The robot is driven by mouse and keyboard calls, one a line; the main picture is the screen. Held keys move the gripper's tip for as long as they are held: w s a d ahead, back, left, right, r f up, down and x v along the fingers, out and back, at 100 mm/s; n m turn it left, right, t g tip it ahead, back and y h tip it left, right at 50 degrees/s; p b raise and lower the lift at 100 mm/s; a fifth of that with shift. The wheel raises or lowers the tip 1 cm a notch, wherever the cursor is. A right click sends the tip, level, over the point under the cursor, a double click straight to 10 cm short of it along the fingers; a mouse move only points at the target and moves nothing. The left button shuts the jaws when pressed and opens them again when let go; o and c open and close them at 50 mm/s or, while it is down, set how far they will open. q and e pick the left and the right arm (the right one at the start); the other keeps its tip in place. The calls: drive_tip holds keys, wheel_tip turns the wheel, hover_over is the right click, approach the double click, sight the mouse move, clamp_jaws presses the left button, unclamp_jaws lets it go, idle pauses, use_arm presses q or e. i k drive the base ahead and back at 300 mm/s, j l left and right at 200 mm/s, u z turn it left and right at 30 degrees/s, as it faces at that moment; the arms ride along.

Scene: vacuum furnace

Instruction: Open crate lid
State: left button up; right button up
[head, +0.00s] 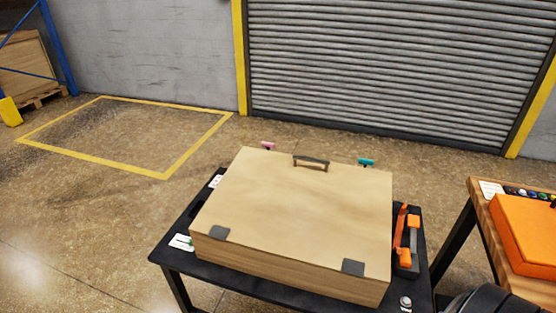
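A wooden crate (285,273) stands on a black table (178,263). Its pale wooden lid (295,210) lies flat and closed on top. A dark handle (311,161) sits at the lid's far edge. A pink piece (268,145) and a teal piece (366,162) stick out at the far side, one on each side of the handle; they look like latches, but their lower parts are hidden behind the lid. Two dark grey plates, a left one (219,233) and a right one (353,268), sit at the near edge. Neither of my grippers is in view.
An orange tool (400,232) lies in a dark holder right of the crate. White cards lie on the table's left side. A wooden bench (482,222) with an orange case (527,232) stands at right. The floor beyond the table is clear up to the roller shutter (390,70).

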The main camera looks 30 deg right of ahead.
sight(325, 214)
drive_tip(key=j+z, duration=0.15)
drive_tip(key=z, duration=0.35)
drive_tip(key=j+z, duration=0.2)
drive_tip(key=z, duration=0.3)
drive_tip(key=j+z, duration=0.2)
drive_tip(key=z, duration=0.3)
